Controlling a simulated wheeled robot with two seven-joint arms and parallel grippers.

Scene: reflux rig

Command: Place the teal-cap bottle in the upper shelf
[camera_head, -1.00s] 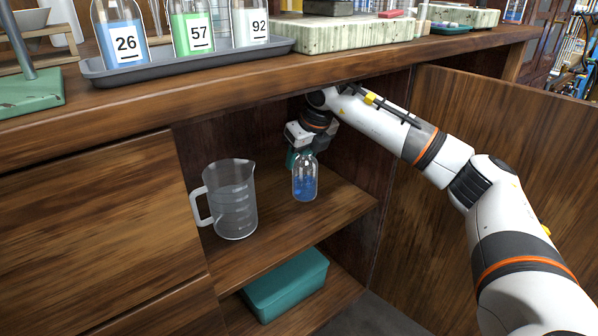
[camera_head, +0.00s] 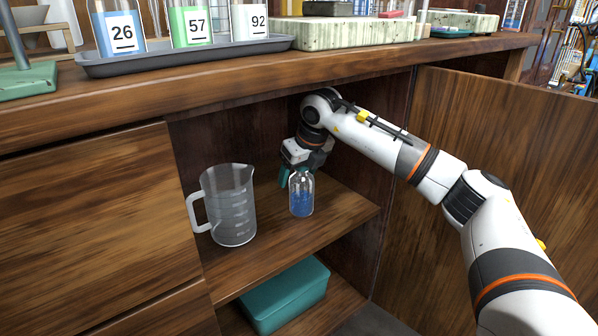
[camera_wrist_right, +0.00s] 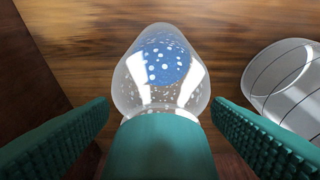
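The teal-cap bottle (camera_head: 301,196) is clear, with blue contents. It stands upright on the upper shelf (camera_head: 265,252) inside the cabinet, right of the beaker. My right gripper (camera_head: 303,174) reaches in above it, pointing down. In the right wrist view the bottle's teal cap (camera_wrist_right: 162,148) lies between the two green finger pads of the gripper (camera_wrist_right: 160,130). The pads are spread, with narrow dark gaps beside the cap, so the gripper looks open around it. The right finger is mostly hidden in the head view. My left gripper is not in view.
A clear measuring beaker (camera_head: 230,210) stands close left of the bottle; it also shows in the right wrist view (camera_wrist_right: 285,85). A teal box (camera_head: 285,295) sits on the lower shelf. The countertop (camera_head: 200,88) overhangs the opening; the open door (camera_head: 490,170) is at right.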

